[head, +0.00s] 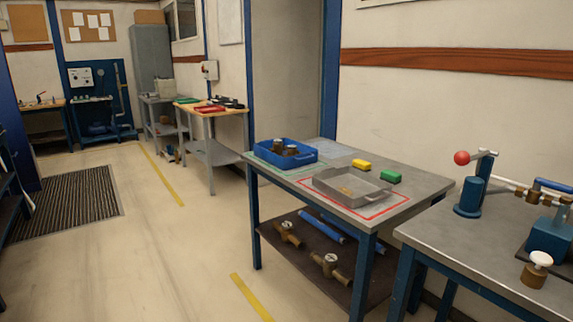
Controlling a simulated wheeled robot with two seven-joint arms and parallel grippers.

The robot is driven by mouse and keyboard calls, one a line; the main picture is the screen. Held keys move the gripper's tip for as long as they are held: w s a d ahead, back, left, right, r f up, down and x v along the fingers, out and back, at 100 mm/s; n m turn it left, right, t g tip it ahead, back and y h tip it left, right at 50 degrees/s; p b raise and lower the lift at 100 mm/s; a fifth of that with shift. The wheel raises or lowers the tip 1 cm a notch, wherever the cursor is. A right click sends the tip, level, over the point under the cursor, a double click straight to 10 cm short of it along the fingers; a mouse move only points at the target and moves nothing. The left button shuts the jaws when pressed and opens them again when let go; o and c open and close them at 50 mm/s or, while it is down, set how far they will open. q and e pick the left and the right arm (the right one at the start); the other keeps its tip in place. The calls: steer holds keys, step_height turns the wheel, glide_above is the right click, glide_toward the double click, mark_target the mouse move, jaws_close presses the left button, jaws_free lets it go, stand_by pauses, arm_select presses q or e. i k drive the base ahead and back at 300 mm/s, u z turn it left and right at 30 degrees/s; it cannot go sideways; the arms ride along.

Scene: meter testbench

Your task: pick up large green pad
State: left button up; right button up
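A flat green piece (187,100) lies at the back left of the wooden-topped table (236,110) in the middle distance. It looks like a pad, but it is small in the picture. A small green block (391,177) lies on the nearer grey metal table (430,186), right of the grey tray. I cannot tell from size alone which one is called the large green pad. Neither of my grippers is in view.
The nearer table also holds a blue bin (286,153) with brass fittings, a yellow block (361,165) and a grey tray (352,190). Red pads (208,109) and dark pads lie on the wooden-topped table. Open floor (170,240) lies left of the tables.

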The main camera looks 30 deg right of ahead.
mark_target(389, 177)
steer(key=u, duration=0.15)
steer(key=i, duration=1.65)
steer(key=z, duration=0.5)
